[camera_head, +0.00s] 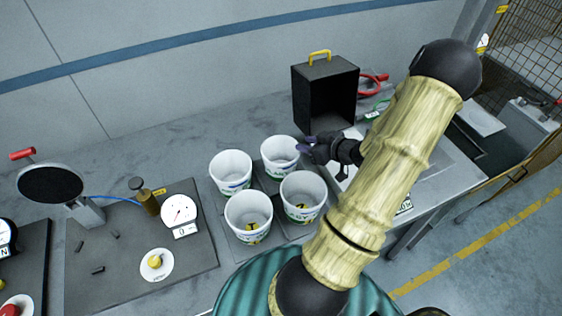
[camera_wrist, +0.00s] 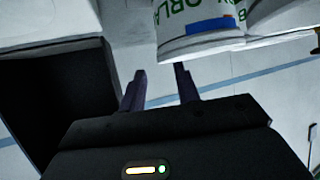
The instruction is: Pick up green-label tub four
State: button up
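White tubs with green lettering stand in a two-by-two group: back left (camera_head: 230,170), back right (camera_head: 279,157), front left (camera_head: 248,216) and front right (camera_head: 302,196). I cannot read which one is number four. My gripper (camera_head: 305,146) is at the right side of the back right tub, near its rim; I cannot tell whether it touches. In the wrist view my gripper (camera_wrist: 160,86) has its two dark purple fingers apart with nothing between them. A tub (camera_wrist: 198,32) with green letters and a blue patch is just beyond the right fingertip.
The tubs stand on dark square plates (camera_head: 240,247). A black open box (camera_head: 327,92) with a yellow handle stands behind my gripper. A dial scale (camera_head: 180,213) and a dark board (camera_head: 120,262) lie left of the tubs. The bench behind the tubs is clear.

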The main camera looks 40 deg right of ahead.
aim_at(290, 140)
jog(key=p+x, duration=0.1)
jog(key=x, duration=0.3)
jog(key=shift+w+r+p, duration=0.1)
jog(key=shift+w+p, duration=0.2)
jog(key=shift+p, duration=0.05)
jog(key=shift+w+f, duration=0.3)
jog(key=shift+w, duration=0.1)
jog(key=shift+c, duration=0.4)
grip_shut()
